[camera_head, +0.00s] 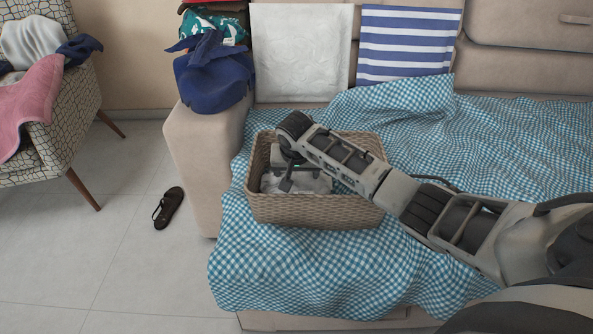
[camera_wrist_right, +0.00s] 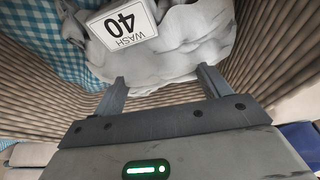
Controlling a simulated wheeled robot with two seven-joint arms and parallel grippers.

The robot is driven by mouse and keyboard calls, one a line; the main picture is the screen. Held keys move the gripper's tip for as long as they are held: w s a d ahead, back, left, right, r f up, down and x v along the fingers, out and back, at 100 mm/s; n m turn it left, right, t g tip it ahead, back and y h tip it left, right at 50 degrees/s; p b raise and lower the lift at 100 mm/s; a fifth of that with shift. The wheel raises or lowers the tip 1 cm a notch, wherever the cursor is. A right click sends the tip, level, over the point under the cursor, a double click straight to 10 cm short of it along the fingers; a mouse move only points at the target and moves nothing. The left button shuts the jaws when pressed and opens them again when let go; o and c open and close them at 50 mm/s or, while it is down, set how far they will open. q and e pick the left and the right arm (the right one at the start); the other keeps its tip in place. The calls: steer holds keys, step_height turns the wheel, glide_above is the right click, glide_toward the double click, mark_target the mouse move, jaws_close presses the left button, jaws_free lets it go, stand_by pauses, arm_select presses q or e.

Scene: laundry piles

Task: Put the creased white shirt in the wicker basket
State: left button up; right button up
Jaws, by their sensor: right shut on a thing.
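The wicker basket (camera_head: 318,211) stands on the sofa, on a blue checked cloth. My right gripper (camera_head: 289,186) reaches down inside its rim and is shut on the creased white shirt (camera_head: 310,184). The shirt is inside the basket, partly hidden by my arm and the front wall. In the right wrist view the shirt (camera_wrist_right: 190,45) is bunched beyond the fingers (camera_wrist_right: 160,88), with the ribbed basket wall (camera_wrist_right: 255,75) around it. I cannot tell whether the shirt touches the basket floor. My left gripper is out of view.
A white "WASH 40" card (camera_wrist_right: 122,25) shows by the shirt in the wrist view. Blue and green clothes (camera_head: 212,75) lie on the sofa arm. A patterned chair (camera_head: 50,125) holds more clothes. A dark sandal (camera_head: 168,207) lies on the otherwise clear floor at left.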

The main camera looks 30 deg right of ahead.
mark_target(296, 186)
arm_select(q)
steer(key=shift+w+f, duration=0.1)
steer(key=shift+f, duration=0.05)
arm_select(e)
steer(key=shift+f, duration=0.35)
steer(key=o, duration=1.4)
steer(key=shift+o, duration=0.2)
steer(key=shift+r, duration=0.5)
steer(key=p+v, duration=0.1)
steer(key=v, duration=0.2)
steer(key=shift+w+r+p, duration=0.1)
steer(key=shift+r+p, duration=0.2)
arm_select(q)
steer(key=p, duration=0.1)
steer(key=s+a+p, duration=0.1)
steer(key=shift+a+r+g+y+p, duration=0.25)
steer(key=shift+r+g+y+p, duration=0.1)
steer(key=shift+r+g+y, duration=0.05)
arm_select(e)
steer(key=v, duration=0.8)
steer(key=shift+s+r, duration=0.2)
steer(key=shift+r, duration=0.1)
